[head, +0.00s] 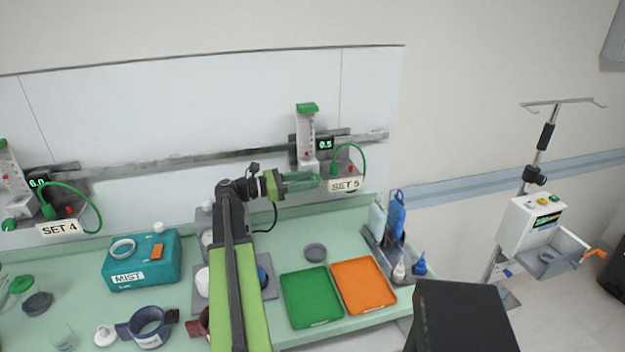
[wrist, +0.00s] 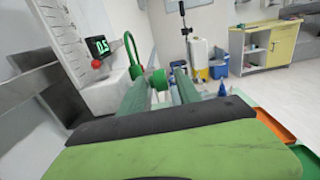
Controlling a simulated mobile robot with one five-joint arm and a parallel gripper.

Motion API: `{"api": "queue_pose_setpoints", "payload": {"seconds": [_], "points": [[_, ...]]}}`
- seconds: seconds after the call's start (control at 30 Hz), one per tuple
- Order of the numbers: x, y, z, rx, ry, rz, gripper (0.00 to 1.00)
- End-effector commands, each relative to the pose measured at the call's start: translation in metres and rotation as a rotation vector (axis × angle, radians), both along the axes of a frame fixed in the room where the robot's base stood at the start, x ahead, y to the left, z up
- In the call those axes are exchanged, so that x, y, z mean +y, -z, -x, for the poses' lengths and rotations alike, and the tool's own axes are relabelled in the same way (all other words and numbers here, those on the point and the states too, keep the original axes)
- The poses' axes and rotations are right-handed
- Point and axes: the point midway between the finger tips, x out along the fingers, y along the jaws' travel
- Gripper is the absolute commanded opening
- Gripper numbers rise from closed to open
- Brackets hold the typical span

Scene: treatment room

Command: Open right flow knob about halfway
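The right flow unit (head: 307,135), labelled SET 5, hangs on the wall rail with a green cap on top. Its display (head: 325,143) reads 0.5, and the display (wrist: 98,46) also shows in the wrist view. My gripper (head: 318,181) reaches in from the left, just below the flow tube and in front of the unit's lower part. In the wrist view my fingers (wrist: 160,88) are apart, and a round green piece that looks like the flow knob (wrist: 157,77) shows between their tips. I cannot tell whether they touch it. The knob is hidden in the head view.
A green hose (head: 362,157) loops beside the unit. The SET 5 sign (head: 345,185) sits close to my fingertips. Below are a green tray (head: 311,297) and an orange tray (head: 363,285). A left unit (head: 12,170), SET 4, is far left.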

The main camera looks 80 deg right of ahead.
Motion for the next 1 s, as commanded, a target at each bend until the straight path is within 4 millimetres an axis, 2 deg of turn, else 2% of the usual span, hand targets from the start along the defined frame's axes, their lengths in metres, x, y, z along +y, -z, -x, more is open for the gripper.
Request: {"api": "queue_pose_setpoints", "payload": {"seconds": [0.17, 0.43, 0.73, 1.0], "points": [[-0.007, 0.0, 0.015, 0.0, 0.0, 0.0, 0.4], [-0.008, 0.0, 0.016, 0.0, -0.001, 0.0, 0.4], [-0.007, 0.0, 0.016, -0.001, 0.001, 0.0, 0.02], [-0.006, 0.006, 0.017, 0.016, 0.004, 0.008, 0.0]]}}
